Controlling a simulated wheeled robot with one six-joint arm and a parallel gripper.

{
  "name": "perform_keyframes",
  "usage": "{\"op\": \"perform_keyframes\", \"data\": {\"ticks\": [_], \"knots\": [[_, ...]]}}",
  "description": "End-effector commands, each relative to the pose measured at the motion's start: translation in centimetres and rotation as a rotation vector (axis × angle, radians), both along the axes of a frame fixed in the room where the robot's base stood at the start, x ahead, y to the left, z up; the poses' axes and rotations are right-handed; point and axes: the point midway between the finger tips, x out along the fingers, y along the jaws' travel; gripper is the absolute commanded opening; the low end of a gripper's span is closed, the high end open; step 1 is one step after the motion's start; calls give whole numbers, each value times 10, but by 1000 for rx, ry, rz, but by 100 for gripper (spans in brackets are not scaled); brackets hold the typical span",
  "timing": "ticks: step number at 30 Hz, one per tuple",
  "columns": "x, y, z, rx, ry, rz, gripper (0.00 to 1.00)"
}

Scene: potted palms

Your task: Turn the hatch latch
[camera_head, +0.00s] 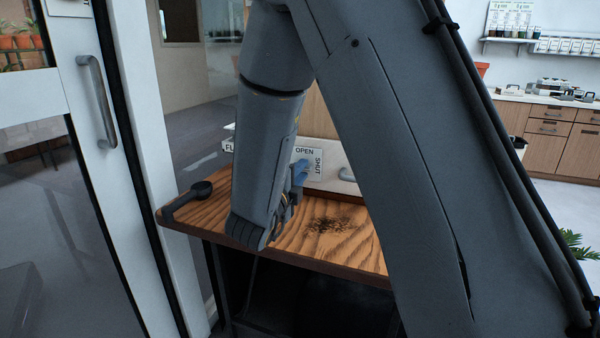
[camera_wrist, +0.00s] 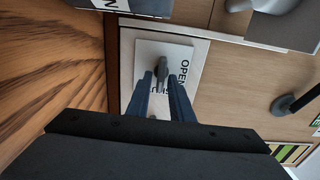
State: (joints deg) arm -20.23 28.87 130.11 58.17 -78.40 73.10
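The hatch latch (camera_wrist: 161,71) is a small grey lever on a white label plate (camera_wrist: 187,58) in the wrist view. The plate reads OPEN along one side; its other word is partly covered by my fingers. In the head view the plate (camera_head: 318,152) shows OPEN at the top and SHUT at the right. The latch is hidden behind my gripper there. My gripper (camera_wrist: 160,80) has two blue fingers standing apart, one on each side of the latch, with gaps visible. In the head view, blue fingertips (camera_head: 301,170) show in front of the plate.
A wooden bench top (camera_head: 335,240) with a dark scorched patch lies under my arm. A black scoop (camera_head: 188,198) lies at its left end. A white-framed glass door (camera_head: 97,100) stands close at left.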

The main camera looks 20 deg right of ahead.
Motion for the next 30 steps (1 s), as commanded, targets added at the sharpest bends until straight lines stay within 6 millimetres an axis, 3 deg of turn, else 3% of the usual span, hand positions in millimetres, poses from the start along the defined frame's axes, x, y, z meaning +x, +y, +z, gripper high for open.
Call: {"op": "perform_keyframes", "data": {"ticks": [11,24,30], "knots": [[-1,2,1,-1,-2,2,28],[-51,39,1,-1,-1,5,28],[-62,46,1,-1,-2,2,28]]}}
